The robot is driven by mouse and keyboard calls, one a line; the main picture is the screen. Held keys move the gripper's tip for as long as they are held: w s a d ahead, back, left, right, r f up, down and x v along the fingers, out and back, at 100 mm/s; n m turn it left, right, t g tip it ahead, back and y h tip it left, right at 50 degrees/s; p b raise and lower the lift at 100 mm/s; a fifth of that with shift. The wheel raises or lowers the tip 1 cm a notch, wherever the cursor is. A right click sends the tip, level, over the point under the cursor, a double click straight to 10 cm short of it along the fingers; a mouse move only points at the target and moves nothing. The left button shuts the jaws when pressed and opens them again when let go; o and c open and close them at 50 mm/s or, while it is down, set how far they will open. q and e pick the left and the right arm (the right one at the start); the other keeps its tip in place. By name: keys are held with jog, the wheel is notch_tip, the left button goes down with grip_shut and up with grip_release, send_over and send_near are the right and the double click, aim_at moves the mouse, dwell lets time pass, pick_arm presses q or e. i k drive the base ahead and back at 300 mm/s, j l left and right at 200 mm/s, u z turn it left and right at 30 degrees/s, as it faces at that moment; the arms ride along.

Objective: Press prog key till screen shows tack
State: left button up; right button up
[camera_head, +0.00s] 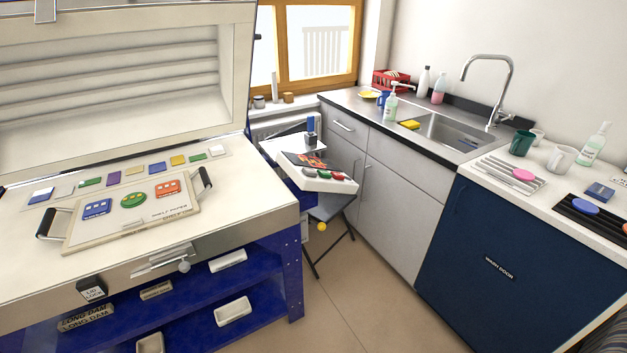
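A control box with a pale sloped top (318,184) and a blue side stands at the right end of the kiln. A dark display or label area (304,160) lies on its top, too small and slanted to read. A row of round keys (324,174) in dark, red and green runs along its front edge. I cannot tell from here which one is the prog key or what the screen says. Neither of my grippers shows in this view, and nothing is seen touching the keys.
The open kiln (250,205) fills the left, with a handled board (165,215) of glass pieces on it. A folding stool (333,208) stands below the control box. The sink counter (345,105) and a dark blue door (485,255) bound the right. The floor (350,305) between is clear.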

aim_at(311, 171)
jog(key=i+l+u, duration=0.25)
jog(key=i+l, duration=0.25)
jog(key=i, duration=0.25)
jog(key=i+l+u, duration=0.25)
jog(key=i+l, duration=0.4)
